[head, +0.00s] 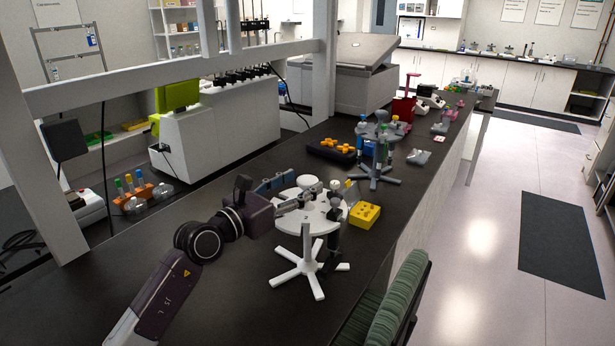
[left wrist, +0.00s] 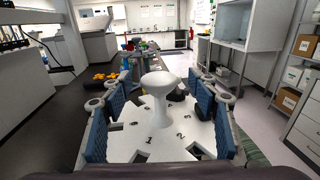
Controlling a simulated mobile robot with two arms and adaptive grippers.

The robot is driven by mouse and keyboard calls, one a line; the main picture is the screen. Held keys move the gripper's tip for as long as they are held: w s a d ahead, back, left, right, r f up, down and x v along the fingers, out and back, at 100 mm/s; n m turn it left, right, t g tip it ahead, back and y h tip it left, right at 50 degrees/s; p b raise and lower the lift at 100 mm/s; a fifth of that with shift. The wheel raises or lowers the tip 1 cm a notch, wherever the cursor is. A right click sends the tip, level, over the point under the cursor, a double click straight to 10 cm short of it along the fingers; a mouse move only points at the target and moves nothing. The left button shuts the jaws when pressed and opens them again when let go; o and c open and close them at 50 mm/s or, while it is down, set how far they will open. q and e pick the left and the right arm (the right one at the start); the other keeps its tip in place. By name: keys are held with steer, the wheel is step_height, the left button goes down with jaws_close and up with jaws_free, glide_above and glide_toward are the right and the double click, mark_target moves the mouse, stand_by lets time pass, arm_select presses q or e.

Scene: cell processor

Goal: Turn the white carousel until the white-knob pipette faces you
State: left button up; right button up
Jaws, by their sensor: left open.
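The white carousel (head: 290,222) stands upright on its star-shaped foot on the dark bench. Its numbered top plate (left wrist: 150,150) and round central knob (left wrist: 157,86) show in the left wrist view. A dark pipette (head: 332,215) with a pale top hangs on the carousel's right side in the head view. Its knob colour is too small to be sure of. My left gripper (left wrist: 160,92) is open over the top plate, with a blue-padded finger on each side of the central knob and gaps between. My right gripper is in neither view.
A yellow block (head: 364,216) with holes sits right of the carousel. Behind stand a grey carousel (head: 378,168) with coloured-top pipettes and a black tray (head: 325,150) with orange pieces. A green chair (head: 400,300) touches the bench's front side.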

arm_select(q)
steer(key=shift+x, duration=1.65)
steer(key=shift+a+f, duration=0.1)
jaws_close()
